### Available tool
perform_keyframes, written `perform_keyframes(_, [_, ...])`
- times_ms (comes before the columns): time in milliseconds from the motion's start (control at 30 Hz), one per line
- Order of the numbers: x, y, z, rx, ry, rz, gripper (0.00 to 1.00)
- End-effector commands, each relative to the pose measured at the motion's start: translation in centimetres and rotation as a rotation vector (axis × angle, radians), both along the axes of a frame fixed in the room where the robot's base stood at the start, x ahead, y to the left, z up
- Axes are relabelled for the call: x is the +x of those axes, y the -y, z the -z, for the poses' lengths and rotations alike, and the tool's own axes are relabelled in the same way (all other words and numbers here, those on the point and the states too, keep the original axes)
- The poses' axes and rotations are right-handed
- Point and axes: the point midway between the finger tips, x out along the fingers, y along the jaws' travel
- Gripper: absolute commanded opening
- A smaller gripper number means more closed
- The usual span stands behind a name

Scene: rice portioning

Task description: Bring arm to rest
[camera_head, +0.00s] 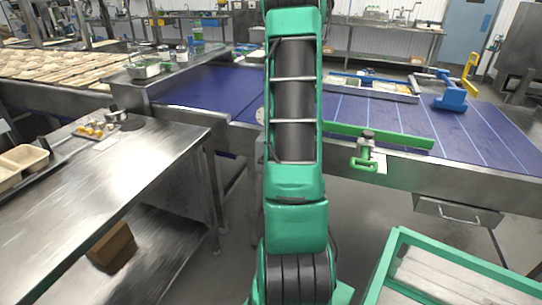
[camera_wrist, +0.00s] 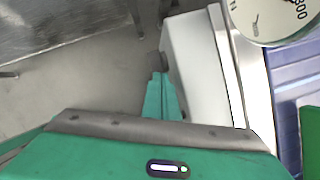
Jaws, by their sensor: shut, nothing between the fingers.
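My green arm rises through the middle of the head view, in front of the blue conveyor (camera_head: 215,90). The arm's end is out of the top of that view. In the wrist view my gripper (camera_wrist: 160,78) shows as narrow green fingers, closed together with nothing between them. They are over the grey floor, beside a white and metal edge (camera_wrist: 205,70) at their right. A round dial scale face (camera_wrist: 272,12) shows at the top right of the wrist view, with part of the blue belt below it.
A steel table (camera_head: 110,180) stands at the left with trays and small yellow items (camera_head: 92,128). A green guide bar (camera_head: 380,136) crosses the conveyor's near edge. A green-framed cart (camera_head: 400,238) stands at the lower right. Grey floor lies between them.

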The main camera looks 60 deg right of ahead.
Motion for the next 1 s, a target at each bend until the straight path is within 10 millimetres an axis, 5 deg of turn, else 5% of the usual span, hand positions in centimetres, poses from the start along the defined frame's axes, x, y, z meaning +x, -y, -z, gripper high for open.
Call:
perform_keyframes(400, [-0.3, -2.4, -6.4, -0.003, 0.002, -0.002, 0.0])
perform_keyframes(867, [-0.4, -3.0, -7.5, -0.003, -0.002, -0.007, 0.0])
perform_keyframes(1000, [-0.5, -4.7, -8.2, -0.038, -0.025, -0.114, 0.0])
